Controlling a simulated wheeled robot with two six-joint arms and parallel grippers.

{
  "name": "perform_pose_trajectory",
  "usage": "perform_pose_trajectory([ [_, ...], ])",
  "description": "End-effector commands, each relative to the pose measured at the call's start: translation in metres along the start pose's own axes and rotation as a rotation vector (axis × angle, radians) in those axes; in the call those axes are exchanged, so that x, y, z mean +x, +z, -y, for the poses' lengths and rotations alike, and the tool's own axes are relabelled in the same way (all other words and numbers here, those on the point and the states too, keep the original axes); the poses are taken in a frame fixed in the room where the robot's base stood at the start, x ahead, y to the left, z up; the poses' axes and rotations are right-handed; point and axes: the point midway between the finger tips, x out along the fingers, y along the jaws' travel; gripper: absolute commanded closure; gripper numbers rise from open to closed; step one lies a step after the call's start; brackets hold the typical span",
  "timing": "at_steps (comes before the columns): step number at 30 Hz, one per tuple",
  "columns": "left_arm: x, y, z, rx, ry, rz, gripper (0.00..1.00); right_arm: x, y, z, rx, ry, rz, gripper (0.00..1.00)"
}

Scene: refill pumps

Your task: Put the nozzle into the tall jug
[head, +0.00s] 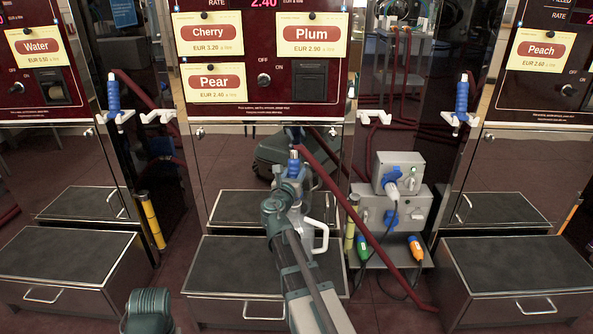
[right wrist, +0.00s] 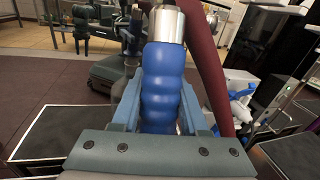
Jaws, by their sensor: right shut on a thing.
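My right gripper (head: 290,188) is shut on a nozzle (head: 293,167) with a ribbed blue grip and silver end, in front of the middle pump. In the right wrist view the blue grip (right wrist: 163,88) stands between the two fingers, silver end up. A pale jug (head: 318,236) with a loop handle shows just right of my right forearm, above the middle step. Its body is mostly hidden by my arm, so its height and opening cannot be told. It does not show clearly in the right wrist view.
A dark red hose (head: 356,215) runs down to the right, beside the nozzle in the right wrist view (right wrist: 203,60). Blue nozzles hang left (head: 113,97) and right (head: 461,99). Grey socket boxes (head: 412,207) stand right of the middle step (head: 225,255). Side steps flank it.

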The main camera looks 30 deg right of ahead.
Motion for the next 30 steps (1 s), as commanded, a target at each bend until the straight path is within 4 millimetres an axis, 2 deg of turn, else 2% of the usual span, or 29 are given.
perform_pose_trajectory([
  [6, 0.010, -0.001, -0.001, -0.002, 0.000, 0.000, 0.50, 0.000, -0.010, -0.001, 0.000, 0.000, 0.000, 1.00],
  [7, 0.008, 0.000, -0.001, -0.002, 0.000, 0.000, 0.50, 0.000, -0.008, -0.001, 0.000, 0.000, 0.000, 0.51],
  [12, 0.007, 0.000, -0.001, -0.002, 0.000, 0.000, 0.50, 0.000, -0.007, -0.001, 0.000, 0.000, 0.000, 0.21],
  [23, 0.007, 0.000, -0.001, -0.002, 0.000, 0.000, 0.50, -0.005, -0.008, -0.001, 0.000, 0.001, 0.000, 0.21],
  [26, 0.007, 0.000, -0.001, -0.002, 0.000, 0.000, 0.50, -0.019, -0.008, 0.000, 0.000, 0.001, 0.000, 0.21],
  [30, 0.008, 0.000, -0.001, -0.002, 0.000, 0.000, 0.50, -0.050, -0.008, 0.001, 0.000, 0.003, 0.000, 0.21],
])
